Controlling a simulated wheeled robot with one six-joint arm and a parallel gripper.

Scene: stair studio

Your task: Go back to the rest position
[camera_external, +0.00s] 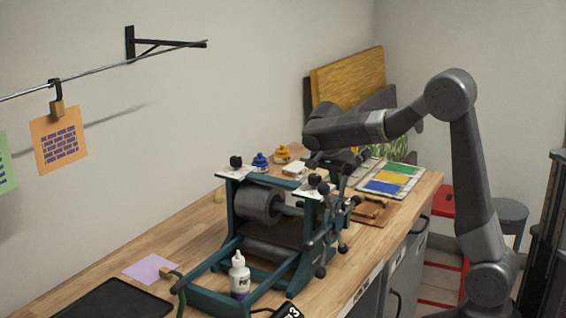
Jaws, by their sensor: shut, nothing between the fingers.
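My gripper (345,157) hangs over the workbench, just behind and above the right end of the dark teal roller press. It is small and partly dark against the bench; its fingers are shut with nothing visible between them. My arm rises from the lower right, bends at the top right, and reaches left to the gripper. The press (262,207) stands on the bench with its large roller and a spoked wheel at its right side. Whether the gripper touches anything below is hard to tell.
The wooden bench (205,232) holds a white bottle (239,276), a black tray (112,302), blue (260,162) and yellow (282,154) ink pots, and a colour sheet (388,178). Boards (347,80) lean at the back wall. A wire with hanging prints (58,142) crosses upper left. A red stool (443,200) stands right.

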